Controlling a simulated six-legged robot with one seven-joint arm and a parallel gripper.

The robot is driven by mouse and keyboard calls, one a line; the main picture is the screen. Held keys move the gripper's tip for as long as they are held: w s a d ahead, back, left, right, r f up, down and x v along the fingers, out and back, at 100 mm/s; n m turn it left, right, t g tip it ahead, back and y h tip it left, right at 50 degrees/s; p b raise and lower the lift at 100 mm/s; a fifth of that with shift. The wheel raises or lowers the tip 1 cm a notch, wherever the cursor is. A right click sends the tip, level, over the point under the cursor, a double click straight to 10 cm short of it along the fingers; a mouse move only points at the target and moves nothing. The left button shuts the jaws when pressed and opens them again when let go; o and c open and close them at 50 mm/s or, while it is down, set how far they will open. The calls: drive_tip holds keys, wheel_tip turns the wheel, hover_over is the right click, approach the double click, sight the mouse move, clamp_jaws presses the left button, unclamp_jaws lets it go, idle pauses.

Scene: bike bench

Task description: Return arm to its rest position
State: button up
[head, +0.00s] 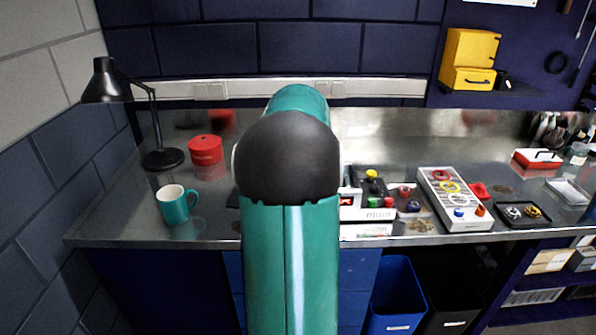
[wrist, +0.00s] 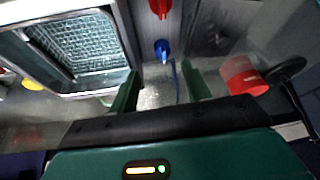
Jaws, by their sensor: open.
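My arm, green with a black joint, rises through the middle of the head view and hides my gripper there. In the wrist view my gripper (wrist: 160,80) shows two green fingers spread apart. No object is held between them; the bare metal bench and a thin blue cord show in the gap. A small blue piece (wrist: 162,49) and a red piece (wrist: 159,8) are beyond the fingertips. A grey-rimmed open tank with a wire mesh basket (wrist: 85,45) is to the left of the fingers. The arm hides that area in the head view.
A teal mug (head: 175,206), a red tin (head: 205,152) and a black lamp (head: 162,159) stand left of my arm. To the right are a grey tray with coloured rings (head: 480,222), a black tray (head: 523,226) and small parts. A blue bin (head: 396,290) stands below the bench.

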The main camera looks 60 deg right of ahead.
drive_tip(key=shift+w+a, duration=0.15)
drive_tip(key=shift+w, duration=0.15)
idle(0.4)
drive_tip(key=w+a+r+n+t+y, duration=0.1)
drive_tip(key=w+a+r+n, duration=0.15)
drive_tip(key=a, duration=0.75)
drive_tip(key=w+a+r+n, duration=0.15)
drive_tip(key=w+a, duration=0.25)
drive_tip(key=a, duration=0.7)
drive_tip(key=w+a+r+n+t+y, duration=0.1)
drive_tip(key=w+a+r, duration=0.2)
drive_tip(key=a, duration=0.7)
drive_tip(key=s+a+f+n, duration=0.1)
drive_tip(key=s+a+n, duration=0.1)
drive_tip(key=a, duration=0.6)
drive_tip(key=s+a+f+n+y, duration=0.1)
drive_tip(key=s+a+n, duration=0.1)
drive_tip(key=s+a, duration=0.3)
drive_tip(key=s+a+f+n, duration=0.1)
drive_tip(key=s+a, duration=0.3)
drive_tip(key=a, duration=0.6)
drive_tip(key=shift+a+f+n, duration=0.3)
drive_tip(key=shift+f+n, duration=0.1)
drive_tip(key=shift+f, duration=0.1)
drive_tip(key=shift+c, duration=1.3)
drive_tip(key=shift+w, duration=0.1)
